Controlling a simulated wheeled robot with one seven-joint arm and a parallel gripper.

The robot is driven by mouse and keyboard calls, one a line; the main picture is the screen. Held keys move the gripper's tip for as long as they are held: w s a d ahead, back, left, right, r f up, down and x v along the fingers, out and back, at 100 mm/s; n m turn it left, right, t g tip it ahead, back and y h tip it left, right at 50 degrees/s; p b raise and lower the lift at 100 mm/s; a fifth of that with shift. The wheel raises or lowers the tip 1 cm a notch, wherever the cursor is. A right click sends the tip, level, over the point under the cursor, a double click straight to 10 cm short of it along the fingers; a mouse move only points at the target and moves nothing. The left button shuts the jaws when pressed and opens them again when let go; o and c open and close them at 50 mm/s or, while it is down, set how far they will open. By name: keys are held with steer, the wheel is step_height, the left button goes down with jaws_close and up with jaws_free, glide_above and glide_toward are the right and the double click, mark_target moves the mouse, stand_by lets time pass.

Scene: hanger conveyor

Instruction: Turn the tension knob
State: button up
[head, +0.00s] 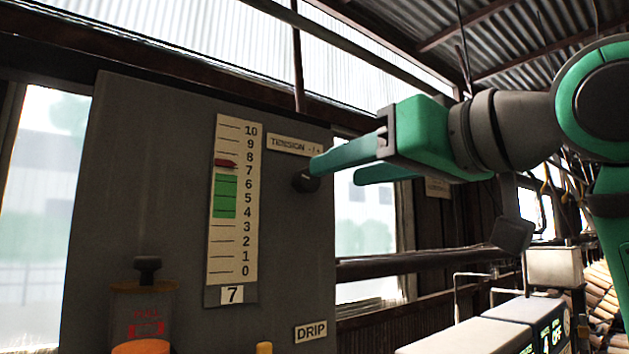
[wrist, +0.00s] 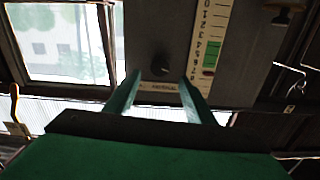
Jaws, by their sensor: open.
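The tension knob (head: 304,182) is a small dark round knob on the grey panel, below the label "TENSION - / +" (head: 294,145). My gripper (head: 335,172) is open, with its green fingers pointing at the panel. In the head view one fingertip overlaps the knob's upper edge. In the wrist view the knob (wrist: 159,66) shows between and just beyond the two spread fingertips (wrist: 160,80); I cannot tell if they touch it. The scale (head: 231,240) runs 0 to 10, with a red pointer (head: 225,163) between 7 and 8 and a green band (head: 224,197) below it. A plate (head: 232,295) reads 7.
The grey panel (head: 140,200) has a dark-knobbed box (head: 145,300) at lower left, an orange button (head: 141,347) and a "DRIP" label (head: 310,332). A rail (head: 420,262) runs right of the panel. A grey machine (head: 480,335) stands at lower right.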

mark_target(311, 180)
steer(key=x, duration=0.8)
steer(key=c, duration=1.1)
